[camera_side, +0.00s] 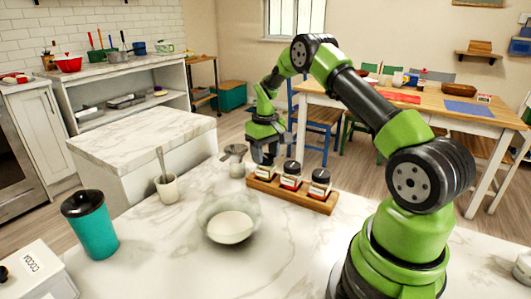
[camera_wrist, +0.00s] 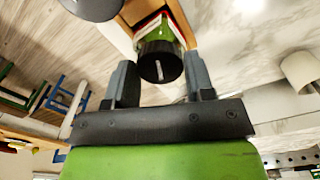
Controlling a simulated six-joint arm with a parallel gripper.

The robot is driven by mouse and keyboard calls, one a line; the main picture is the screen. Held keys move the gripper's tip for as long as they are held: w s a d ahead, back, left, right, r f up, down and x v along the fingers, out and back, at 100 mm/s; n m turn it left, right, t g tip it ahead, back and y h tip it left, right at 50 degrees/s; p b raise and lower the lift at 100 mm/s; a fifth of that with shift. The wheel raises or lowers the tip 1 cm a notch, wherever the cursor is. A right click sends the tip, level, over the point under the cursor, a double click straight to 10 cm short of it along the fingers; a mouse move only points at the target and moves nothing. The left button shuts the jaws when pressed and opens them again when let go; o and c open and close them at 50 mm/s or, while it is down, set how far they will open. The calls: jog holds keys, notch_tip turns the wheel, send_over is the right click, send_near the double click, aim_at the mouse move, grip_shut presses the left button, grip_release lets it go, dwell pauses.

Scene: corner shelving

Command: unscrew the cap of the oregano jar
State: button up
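A jar with a black cap (camera_wrist: 160,66) and a green label with a red edge (camera_wrist: 165,27) stands in a wooden rack. I cannot read its name. My gripper (camera_wrist: 158,76) is open, with one finger on each side of this cap; gaps show between cap and fingers. In the side view, my gripper (camera_side: 263,156) points down over the left end of the wooden rack (camera_side: 312,202). The jar there (camera_side: 265,172) is partly hidden by the fingers. Two more black-capped jars, a middle one (camera_side: 291,175) and a right one (camera_side: 320,184), stand beside it.
A funnel-topped container (camera_side: 236,157) stands close left of the rack. A glass bowl (camera_side: 229,222) of white contents is in front, with a mug with a spoon (camera_side: 167,188) and a teal canister (camera_side: 90,225) further left. The marble counter (camera_side: 285,255) is clear right of the bowl.

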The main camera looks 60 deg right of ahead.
jog(key=o, duration=0.5)
jog(key=shift+c, duration=0.2)
jog(key=shift+r, duration=0.1)
